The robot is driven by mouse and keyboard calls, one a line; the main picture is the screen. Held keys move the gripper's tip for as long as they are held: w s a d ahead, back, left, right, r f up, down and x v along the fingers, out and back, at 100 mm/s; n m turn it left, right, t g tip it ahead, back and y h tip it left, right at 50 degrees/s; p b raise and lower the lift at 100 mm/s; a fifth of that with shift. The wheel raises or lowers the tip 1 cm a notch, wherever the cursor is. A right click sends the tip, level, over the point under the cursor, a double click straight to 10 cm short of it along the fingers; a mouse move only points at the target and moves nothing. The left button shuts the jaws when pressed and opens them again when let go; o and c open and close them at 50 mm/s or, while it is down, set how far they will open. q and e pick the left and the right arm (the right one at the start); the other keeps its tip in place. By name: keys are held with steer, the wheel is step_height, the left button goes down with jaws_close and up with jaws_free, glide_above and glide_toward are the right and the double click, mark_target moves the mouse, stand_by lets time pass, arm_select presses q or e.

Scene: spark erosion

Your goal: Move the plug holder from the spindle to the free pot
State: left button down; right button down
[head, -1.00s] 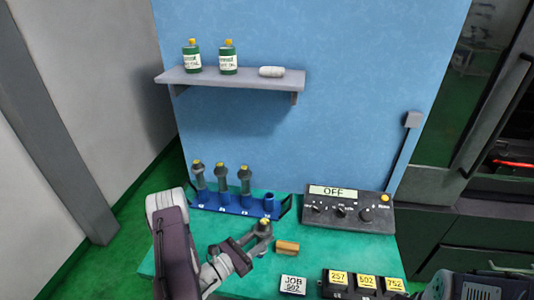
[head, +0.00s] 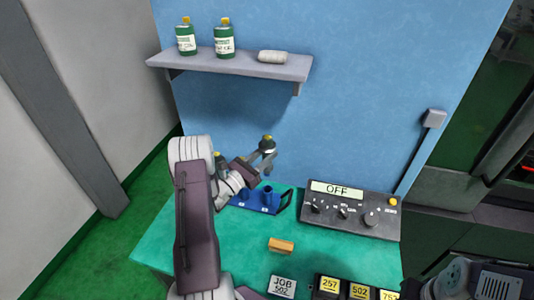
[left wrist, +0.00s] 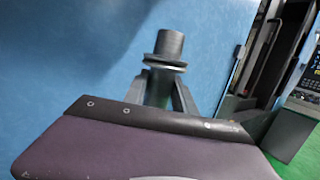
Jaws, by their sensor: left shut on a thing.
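The left wrist view also shows the holder (left wrist: 168,50), roughly upright between the fingers. The blue pot rack (head: 262,208) stands lower on the green bench, and the free pot (head: 268,192) is at its right end. The holder is above the rack, apart from it. My left arm hides much of the rack's left part; one other holder (head: 218,162) shows beside the arm. My right gripper is not in view.
A control box (head: 350,212) reading OFF stands right of the rack. A shelf (head: 235,63) with two green bottles is above.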

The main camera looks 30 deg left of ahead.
mark_target(265, 174)
arm_select(q)
steer(key=shift+w+d+f+b, duration=0.15)
steer(key=shift+f+b, duration=0.35)
steer(key=shift+f, duration=0.25)
steer(key=shift+f+b, duration=0.5)
steer(key=shift+f, duration=0.45)
steer(key=shift+f+b, duration=0.2)
steer(key=shift+b, duration=0.25)
steer(key=shift+f, duration=0.1)
steer(key=shift+f+b, duration=2.2)
steer(key=shift+f, duration=0.25)
